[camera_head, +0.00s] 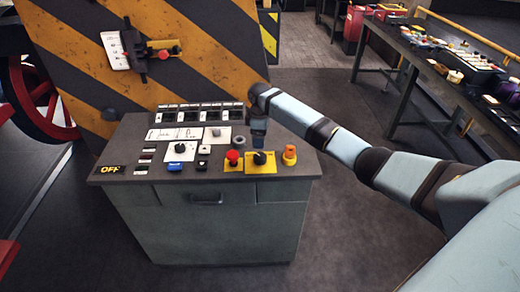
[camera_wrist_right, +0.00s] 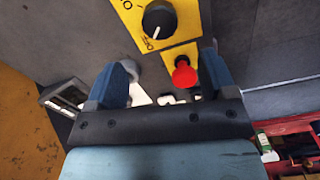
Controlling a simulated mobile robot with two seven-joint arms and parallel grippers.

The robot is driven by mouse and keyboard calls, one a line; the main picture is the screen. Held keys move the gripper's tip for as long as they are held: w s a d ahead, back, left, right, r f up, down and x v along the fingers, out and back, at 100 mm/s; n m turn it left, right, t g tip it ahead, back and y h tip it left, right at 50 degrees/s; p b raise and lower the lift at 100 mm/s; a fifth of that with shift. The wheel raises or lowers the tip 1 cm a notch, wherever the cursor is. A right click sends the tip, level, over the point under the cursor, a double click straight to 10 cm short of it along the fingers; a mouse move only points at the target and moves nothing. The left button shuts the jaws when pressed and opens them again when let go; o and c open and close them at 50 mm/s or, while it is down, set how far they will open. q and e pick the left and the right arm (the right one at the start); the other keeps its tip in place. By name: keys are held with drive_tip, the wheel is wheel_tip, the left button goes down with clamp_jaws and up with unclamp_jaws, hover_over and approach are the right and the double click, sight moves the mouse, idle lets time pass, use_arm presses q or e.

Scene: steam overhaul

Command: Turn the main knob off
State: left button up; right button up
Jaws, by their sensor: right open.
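A black rotary knob (camera_head: 260,158) sits on a yellow plate on the sloped top of a grey control cabinet. It also shows at the top of the right wrist view (camera_wrist_right: 159,20), where its white pointer line points down. I cannot tell for sure that this is the main knob. My right gripper (camera_head: 258,143) hangs over the panel just behind this knob. My left gripper is not in view.
A red button (camera_head: 233,157) stands left of the knob and an orange button (camera_head: 289,154) right of it. Another black knob (camera_head: 180,147) sits on a white plate. A striped panel (camera_head: 90,80) rises behind the cabinet (camera_head: 205,225). A workbench (camera_head: 440,75) stands at right.

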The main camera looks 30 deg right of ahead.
drive_tip(key=shift+r, duration=2.35)
drive_tip(key=shift+f, duration=0.1)
drive_tip(key=s+a+f+m+t, duration=0.1)
drive_tip(key=s+a+f, duration=0.5)
drive_tip(key=s+a, duration=0.3)
drive_tip(key=s+a+f, duration=0.7)
drive_tip(key=s, duration=0.3)
drive_tip(key=s+a+r+m+t, duration=0.1)
drive_tip(key=s+r+m, duration=0.2)
drive_tip(key=s, duration=0.9)
drive_tip(key=s+r+m+t, duration=0.2)
drive_tip(key=s+r+m, duration=0.2)
drive_tip(key=s, duration=0.9)
drive_tip(key=w+a+f+t+y, duration=0.1)
drive_tip(key=w+a+f+t, duration=0.1)
drive_tip(key=f, duration=0.2)
drive_tip(key=w+a+f+n+t+y, duration=0.1)
drive_tip(key=w+a+f+t, duration=0.1)
drive_tip(key=f, duration=0.3)
drive_tip(key=w+a+f+t+y, duration=0.1)
drive_tip(key=w+a+f+t, duration=0.1)
drive_tip(key=f, duration=0.2)
drive_tip(key=shift+a+f+t, duration=0.15)
drive_tip(key=shift+a+t, duration=0.15)
drive_tip(key=shift+t, duration=0.1)
